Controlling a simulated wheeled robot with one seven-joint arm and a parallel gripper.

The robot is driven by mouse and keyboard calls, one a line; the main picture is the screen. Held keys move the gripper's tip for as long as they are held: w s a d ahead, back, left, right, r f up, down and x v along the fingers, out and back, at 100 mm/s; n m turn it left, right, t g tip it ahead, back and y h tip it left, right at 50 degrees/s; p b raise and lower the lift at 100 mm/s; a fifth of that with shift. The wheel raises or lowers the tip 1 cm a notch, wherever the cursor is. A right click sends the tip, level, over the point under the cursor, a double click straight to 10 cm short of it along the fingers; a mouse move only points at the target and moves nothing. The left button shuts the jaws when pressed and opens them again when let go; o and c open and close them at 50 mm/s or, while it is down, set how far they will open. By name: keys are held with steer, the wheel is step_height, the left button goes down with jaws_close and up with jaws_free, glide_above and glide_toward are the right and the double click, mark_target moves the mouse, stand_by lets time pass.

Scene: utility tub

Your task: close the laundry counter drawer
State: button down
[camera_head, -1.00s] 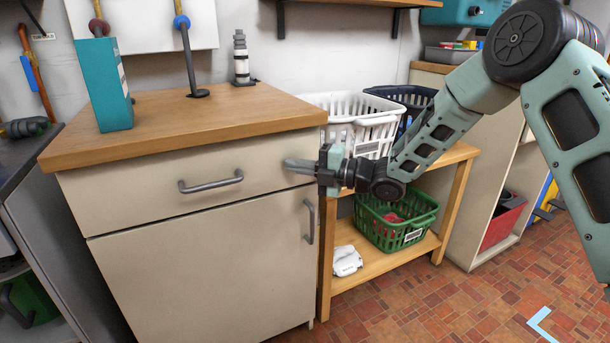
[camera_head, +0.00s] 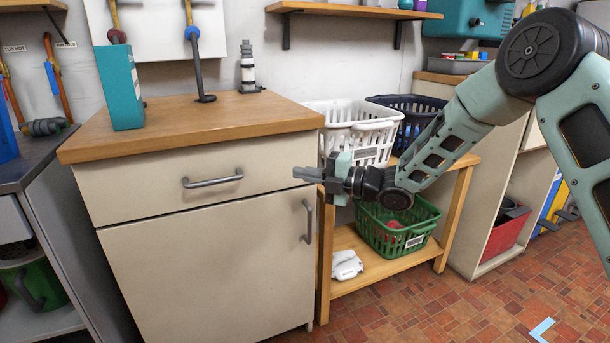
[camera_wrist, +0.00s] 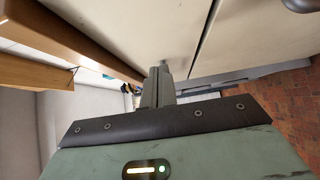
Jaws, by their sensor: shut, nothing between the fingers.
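The laundry counter drawer (camera_head: 140,190) is the cream front under the wooden countertop (camera_head: 190,127), with a grey bar handle (camera_head: 213,181). Its front looks about level with the cabinet door (camera_head: 210,265) below; I cannot tell if a small gap stays. My gripper (camera_head: 297,172) is shut and empty at the drawer's right end, fingers pointing left. In the wrist view the shut fingers (camera_wrist: 158,72) lie close to the drawer front (camera_wrist: 135,28); I cannot tell if they touch it.
A wooden rack (camera_head: 325,265) with a white basket (camera_head: 350,118) and a green basket (camera_head: 420,215) stands close right of the cabinet. A teal box (camera_head: 121,88) stands on the countertop. The tiled floor (camera_head: 460,315) at lower right is mostly clear.

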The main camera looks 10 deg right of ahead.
steer(key=p+v, duration=0.2)
steer(key=v, duration=0.7)
steer(key=s+a+m+h, duration=0.7)
steer(key=s+m+h, duration=0.15)
steer(key=m, duration=0.35)
steer(key=s+d+f+m+g+h, duration=0.1)
steer(key=s+d+m+g+h, duration=0.25)
steer(key=s, duration=1.05)
steer(key=s+f+m+g+h, duration=0.1)
steer(key=s+m+g+h, duration=0.35)
steer(key=s, duration=0.95)
step_height(320, 180, up, 30)
steer(key=m+y+p, duration=0.1)
steer(key=m+p, duration=0.1)
steer(key=p, duration=2.7)
steer(key=shift+s+f+m, duration=0.2)
steer(key=shift+s+m, duration=0.1)
steer(key=shift+s, duration=0.15)
